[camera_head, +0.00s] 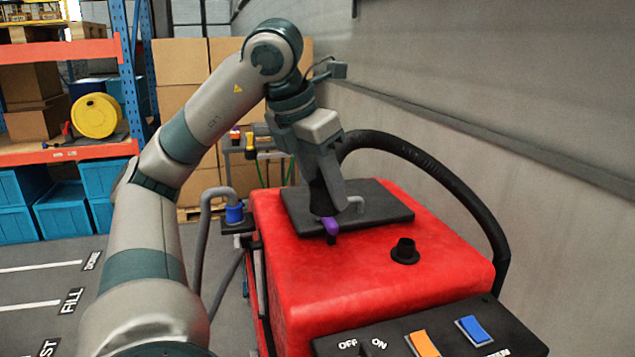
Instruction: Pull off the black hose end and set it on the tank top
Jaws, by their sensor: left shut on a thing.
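My left gripper (328,190) is shut on the black hose end (321,199), over the black lid plate on the red tank top (350,280). The hose end points down; the gripper hides much of it, and I cannot tell whether it touches the plate. The black hose (440,172) arches from behind the gripper to the right and down behind the tank. A short black port (404,251) stands bare on the tank top, right and nearer. My right gripper is not in view.
The black lid plate (385,208) has a purple latch (331,226) and a grey handle. A control panel (440,335) with orange and blue switches is in front. A grey hose with a blue cap (234,213) stands left. A grey wall rises close behind on the right.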

